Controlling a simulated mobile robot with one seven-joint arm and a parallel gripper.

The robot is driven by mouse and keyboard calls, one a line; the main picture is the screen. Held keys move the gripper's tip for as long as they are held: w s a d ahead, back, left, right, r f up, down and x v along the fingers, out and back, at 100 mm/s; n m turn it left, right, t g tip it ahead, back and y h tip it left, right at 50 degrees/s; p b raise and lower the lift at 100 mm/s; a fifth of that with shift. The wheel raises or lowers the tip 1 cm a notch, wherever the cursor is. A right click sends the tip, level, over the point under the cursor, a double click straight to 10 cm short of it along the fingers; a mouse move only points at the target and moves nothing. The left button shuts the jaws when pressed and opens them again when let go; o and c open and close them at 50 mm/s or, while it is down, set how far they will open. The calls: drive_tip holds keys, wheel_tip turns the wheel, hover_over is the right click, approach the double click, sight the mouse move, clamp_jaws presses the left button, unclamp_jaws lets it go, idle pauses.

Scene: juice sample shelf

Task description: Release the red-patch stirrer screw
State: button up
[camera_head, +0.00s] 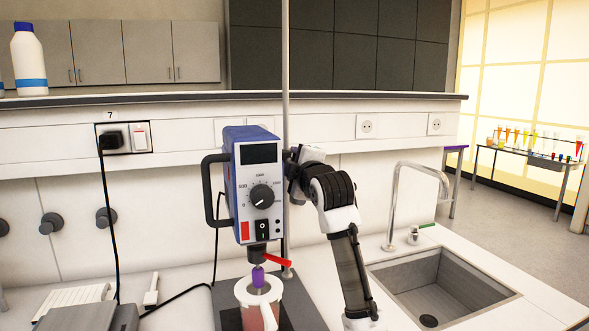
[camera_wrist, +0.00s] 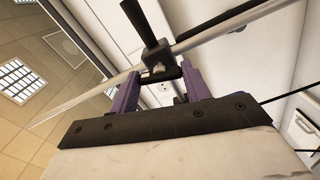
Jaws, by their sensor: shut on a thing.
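The blue stirrer (camera_head: 252,180) has a grey front panel with a dial, a black display and a red patch (camera_head: 244,231) at its lower left. It is mounted by a vertical metal rod (camera_head: 286,60). In the wrist view, the rod (camera_wrist: 225,35) runs diagonally past a black clamp piece (camera_wrist: 157,54) with a black bar sticking up. My gripper (camera_wrist: 160,84) has its two purple fingers on either side of the black screw part (camera_wrist: 160,74) below the clamp and is shut on it. In the head view, my arm reaches behind the stirrer, which hides the fingertips.
A jug (camera_head: 258,304) stands under the stirrer, around its purple shaft, on a dark base. A red lever (camera_head: 278,260) sits beside the shaft. A sink (camera_head: 440,285) with a tap (camera_head: 392,205) lies to the right. A black cable hangs at the left.

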drive_tip(key=shift+n, duration=1.4)
drive_tip(key=shift+b, duration=0.3)
drive_tip(key=o, duration=1)
drive_tip(key=b+v, duration=0.4)
drive_tip(key=v, duration=1)
